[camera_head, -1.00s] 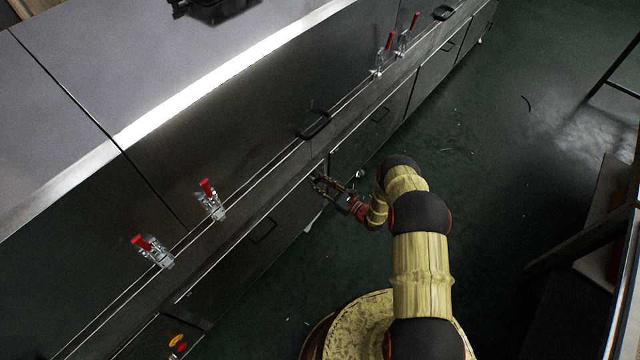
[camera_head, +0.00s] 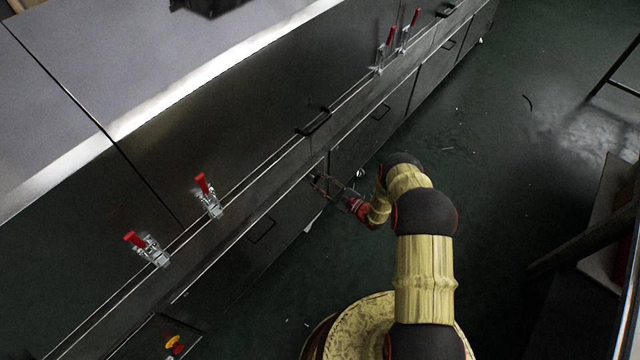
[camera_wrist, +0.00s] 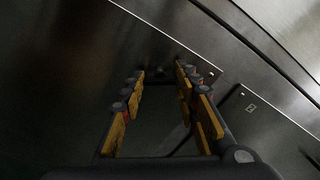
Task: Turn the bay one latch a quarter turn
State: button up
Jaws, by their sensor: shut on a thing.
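My gripper (camera_head: 320,181) is at the dark front of the dryer, by the seam between two lower panels. In the wrist view its two yellow-padded fingers (camera_wrist: 160,74) reach to the lower edge of a dark panel (camera_wrist: 60,75). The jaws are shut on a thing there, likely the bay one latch. The latch is dark on dark and I cannot make out its shape or angle. A neighbouring panel (camera_wrist: 270,125) at right carries a small label (camera_wrist: 250,107) that looks like a 2.
Red-handled clamps (camera_head: 207,196) (camera_head: 147,248) stand on the dryer ledge at left, and more (camera_head: 385,48) at the far end. A black handle (camera_head: 314,122) is above my gripper. A dark frame stands at the right edge.

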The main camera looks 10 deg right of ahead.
jog(key=n+b, duration=0.3)
jog(key=n, duration=0.8)
jog(key=shift+a+n, duration=0.1)
jog(key=shift+n, duration=0.2)
dwell(0.3)
jog(key=o, duration=1.1)
jog(key=shift+o, duration=0.3)
jog(key=shift+s, duration=0.1)
jog(key=v, duration=1.2)
